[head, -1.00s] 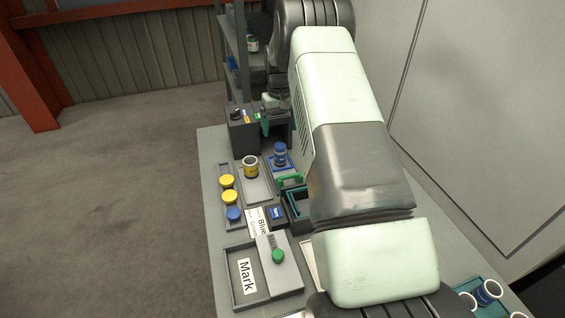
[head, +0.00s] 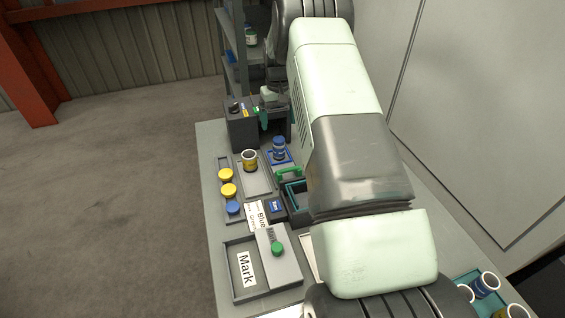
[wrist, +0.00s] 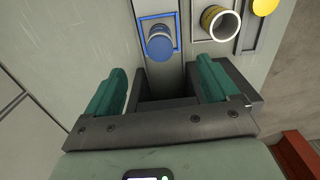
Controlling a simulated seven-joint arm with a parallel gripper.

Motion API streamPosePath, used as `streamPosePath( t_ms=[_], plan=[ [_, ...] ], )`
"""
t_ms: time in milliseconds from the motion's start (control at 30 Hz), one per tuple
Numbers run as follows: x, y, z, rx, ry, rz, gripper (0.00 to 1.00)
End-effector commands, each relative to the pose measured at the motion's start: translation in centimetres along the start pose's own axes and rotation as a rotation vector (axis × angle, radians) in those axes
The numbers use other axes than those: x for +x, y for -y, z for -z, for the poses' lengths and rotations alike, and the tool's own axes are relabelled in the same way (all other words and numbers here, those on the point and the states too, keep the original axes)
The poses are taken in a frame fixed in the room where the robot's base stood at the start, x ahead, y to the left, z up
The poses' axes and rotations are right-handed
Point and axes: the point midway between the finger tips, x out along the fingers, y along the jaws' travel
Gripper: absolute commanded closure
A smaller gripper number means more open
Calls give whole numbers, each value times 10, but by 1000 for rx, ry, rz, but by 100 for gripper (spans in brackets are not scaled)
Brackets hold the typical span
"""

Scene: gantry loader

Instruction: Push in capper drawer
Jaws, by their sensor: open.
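The capper seems to be the dark grey housing (head: 242,130) with a black knob and coloured labels at the table's far end. What looks like its drawer reaches out toward the near side, with a blue-outlined seat and a green handle (head: 289,174). A blue-capped jar (head: 279,147) stands upright on that seat; it also shows in the wrist view (wrist: 159,45). My gripper (head: 268,112) is at the far side of the jar, beside the housing. In the wrist view its teal fingers (wrist: 160,82) are spread wide, with nothing held. The handle is out of the wrist view.
An open yellow-labelled jar (head: 249,160) stands left of the drawer, with two yellow lids (head: 226,182) and a blue lid (head: 233,208) beside it. A teal-rimmed box (head: 291,188) lies nearer. The Mark tray (head: 235,274) is in front; a shelf rack (head: 230,60) stands behind.

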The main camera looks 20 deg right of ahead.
Motion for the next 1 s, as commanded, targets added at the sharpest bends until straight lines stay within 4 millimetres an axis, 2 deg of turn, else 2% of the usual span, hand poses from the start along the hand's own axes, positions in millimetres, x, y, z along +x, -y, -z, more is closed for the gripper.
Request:
streamPosePath(
  t_ms=[67, 167, 267, 333, 367, 600, 700, 833, 1000],
  plan=[
    [0, 0, 0, 0, 0, 0, 15],
    [0, 0, -2, -27, 4, 0, 31],
    [-1, 0, -8, -146, 20, 3, 46],
    [-2, 0, -16, -294, 39, 9, 57],
    [-2, 0, -20, -370, 49, 13, 59],
    [-8, 2, -56, -1041, 121, 77, 59],
    [-9, 2, -68, -1263, 138, 110, 59],
    [-10, 2, -78, -1451, 150, 142, 59],
    [-6, 3, -83, -1533, 153, 158, 59]
  ],
)
